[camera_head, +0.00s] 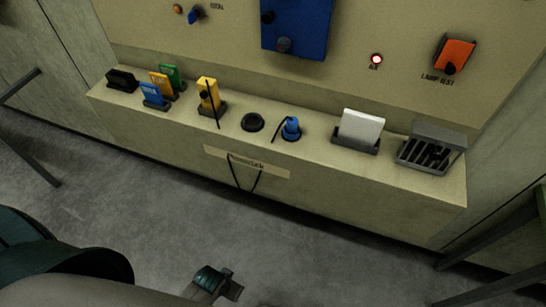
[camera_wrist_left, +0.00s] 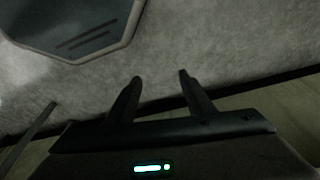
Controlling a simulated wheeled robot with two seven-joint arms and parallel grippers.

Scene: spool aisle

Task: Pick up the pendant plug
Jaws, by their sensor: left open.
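A blue plug (camera_head: 291,126) with a short black cable stands on the beige console ledge, right of its middle, in a dark round seat. I take it to be the pendant plug. My left gripper (camera_head: 228,284) is low in the head view, over the grey floor, well in front of the ledge and apart from the plug. In the left wrist view its two dark fingers (camera_wrist_left: 160,79) are spread, with only floor between them. The plug does not show in the left wrist view. My right gripper is not in view.
An empty black round seat (camera_head: 252,122) is left of the plug and a yellow pendant (camera_head: 208,95) further left. A white block in a holder (camera_head: 360,129) and a grey slotted box (camera_head: 431,147) stand to the right. Black cord hangs below the label (camera_head: 247,162).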

